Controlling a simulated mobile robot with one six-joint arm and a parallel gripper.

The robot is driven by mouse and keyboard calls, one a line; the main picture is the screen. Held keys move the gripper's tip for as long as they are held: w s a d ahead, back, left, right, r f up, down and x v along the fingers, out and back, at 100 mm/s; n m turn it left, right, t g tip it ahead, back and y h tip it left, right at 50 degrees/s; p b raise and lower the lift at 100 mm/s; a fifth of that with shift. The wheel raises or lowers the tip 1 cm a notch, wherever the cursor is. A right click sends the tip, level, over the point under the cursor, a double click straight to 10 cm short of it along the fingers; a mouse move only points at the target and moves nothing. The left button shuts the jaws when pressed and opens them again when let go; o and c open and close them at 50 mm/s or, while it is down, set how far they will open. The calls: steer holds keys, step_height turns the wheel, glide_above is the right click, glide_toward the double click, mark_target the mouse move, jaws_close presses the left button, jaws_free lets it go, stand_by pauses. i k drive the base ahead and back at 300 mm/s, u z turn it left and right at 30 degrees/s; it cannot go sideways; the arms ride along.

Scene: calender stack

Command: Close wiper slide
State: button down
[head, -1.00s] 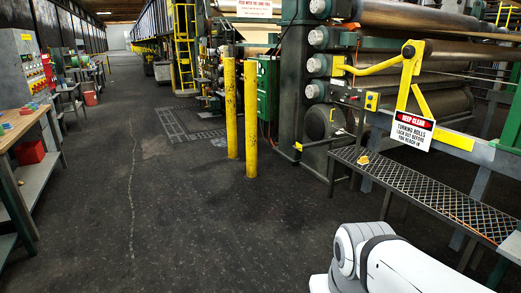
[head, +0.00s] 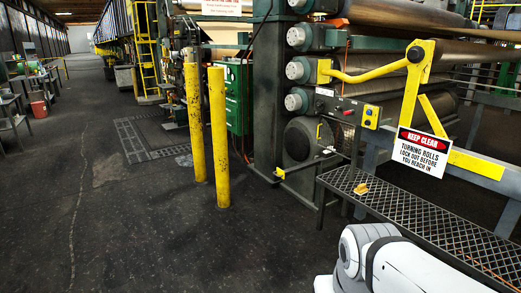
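The calender stack (head: 297,105) stands right of centre, a dark green frame with stacked rolls. A dark control panel (head: 338,106) with small knobs is on its near side, with a yellow box (head: 371,116) at its right end. A pale rod (head: 328,152) and a small yellow handle (head: 318,132) show below the panel. I cannot tell which part is the wiper slide, or whether it is open. My white arm shows at the bottom right, apart from the machine. My gripper is out of view.
A walkway grating (head: 420,215) with a small yellow object (head: 360,189) runs along the machine. A yellow bar and a keep-clear sign (head: 421,152) are above it. Two yellow bollards (head: 218,140) stand left of the machine.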

mark_target(281, 174)
steer(key=i, duration=1.8)
steer(key=u, duration=0.2)
steer(key=i, duration=1.65)
steer(key=u, duration=0.15)
